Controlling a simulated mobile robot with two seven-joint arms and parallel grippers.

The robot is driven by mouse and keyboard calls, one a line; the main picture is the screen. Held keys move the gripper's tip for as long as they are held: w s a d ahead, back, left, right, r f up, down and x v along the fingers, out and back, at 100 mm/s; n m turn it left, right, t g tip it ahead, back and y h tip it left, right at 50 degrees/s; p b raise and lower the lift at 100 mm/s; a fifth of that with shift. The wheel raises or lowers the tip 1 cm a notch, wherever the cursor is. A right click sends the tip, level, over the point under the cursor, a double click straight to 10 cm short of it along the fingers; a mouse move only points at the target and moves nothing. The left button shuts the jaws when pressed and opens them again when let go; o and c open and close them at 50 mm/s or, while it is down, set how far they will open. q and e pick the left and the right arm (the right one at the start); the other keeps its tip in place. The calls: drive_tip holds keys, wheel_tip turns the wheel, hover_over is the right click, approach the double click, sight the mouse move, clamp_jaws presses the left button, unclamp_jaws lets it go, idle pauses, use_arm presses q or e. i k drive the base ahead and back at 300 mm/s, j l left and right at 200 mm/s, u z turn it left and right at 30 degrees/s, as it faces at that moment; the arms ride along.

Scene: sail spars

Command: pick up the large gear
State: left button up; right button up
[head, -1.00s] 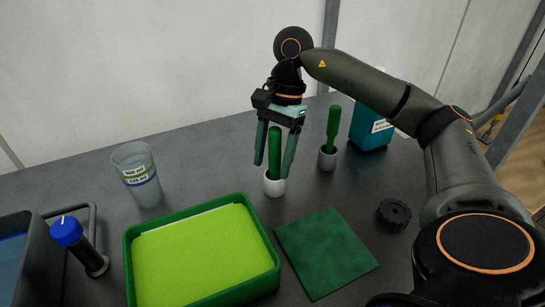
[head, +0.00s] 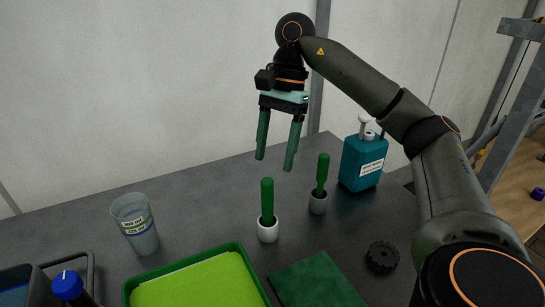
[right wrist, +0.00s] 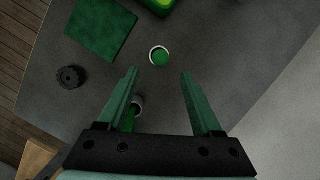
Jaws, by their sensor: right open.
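The large gear is a black toothed disc (head: 382,257) lying flat on the dark table, right of the green mat in the head view. It also shows at the left of the right wrist view (right wrist: 71,77). My right gripper (head: 274,165) is open and empty, raised above the back of the table, behind and to the left of the gear. In the right wrist view its two green fingers (right wrist: 160,75) are spread apart with nothing held between them. My left gripper is not in view.
Two green rods in white cups (head: 268,228) (head: 318,201) stand between gripper and gear. A teal bottle (head: 363,163) stands behind. A green mat (head: 314,281), a green tray (head: 239,249), a clear cup (head: 135,225) and a blue-capped item (head: 68,285) are nearer or left.

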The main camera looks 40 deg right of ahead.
sight(382, 257)
drive_tip(key=k, duration=1.5)
